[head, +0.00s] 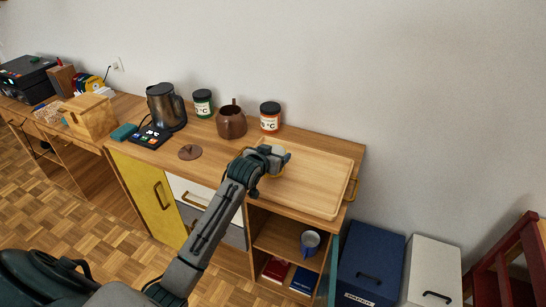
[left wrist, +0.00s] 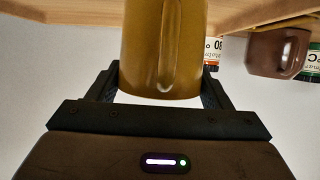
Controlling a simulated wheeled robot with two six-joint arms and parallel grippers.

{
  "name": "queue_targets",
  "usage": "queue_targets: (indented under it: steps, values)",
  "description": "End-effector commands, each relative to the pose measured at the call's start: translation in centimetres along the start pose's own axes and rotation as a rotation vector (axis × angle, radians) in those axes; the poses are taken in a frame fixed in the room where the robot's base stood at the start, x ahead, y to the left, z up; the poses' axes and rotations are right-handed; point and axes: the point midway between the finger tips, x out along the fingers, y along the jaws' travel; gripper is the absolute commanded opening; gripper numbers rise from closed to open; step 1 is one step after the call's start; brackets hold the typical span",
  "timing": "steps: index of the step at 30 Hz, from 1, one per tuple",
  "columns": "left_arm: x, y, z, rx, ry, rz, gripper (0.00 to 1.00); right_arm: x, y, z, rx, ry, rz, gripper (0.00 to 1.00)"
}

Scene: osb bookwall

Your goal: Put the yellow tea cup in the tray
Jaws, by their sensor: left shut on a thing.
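The yellow tea cup (left wrist: 140,45) fills the middle of the left wrist view, which looks upside down. My left gripper (left wrist: 158,86) is shut on it, with one finger on each side of the cup and its handle facing the camera. In the head view my left gripper (head: 270,158) is over the left part of the wooden tray (head: 318,182) and hides most of the cup. Whether the cup touches the tray cannot be told. The tray lies on the right end of the cabinet top. My right gripper is not in view.
A kettle (head: 163,106) and a brown lid (head: 189,152) are to the left. The right part of the tray is bare.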

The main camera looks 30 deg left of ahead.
Motion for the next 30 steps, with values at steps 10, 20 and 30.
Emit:
queue_targets:
  steps: [10,20,30]
  values:
    - [0.7,0.1,1.8,0.000,0.002,0.001,0.44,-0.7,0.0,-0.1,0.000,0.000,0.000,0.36]
    - [0.8,0.1,2.1,0.000,0.000,0.000,0.94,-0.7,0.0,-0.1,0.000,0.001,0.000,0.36]
    - [0.5,0.0,1.9,0.001,0.000,0.000,0.94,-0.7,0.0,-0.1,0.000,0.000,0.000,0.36]
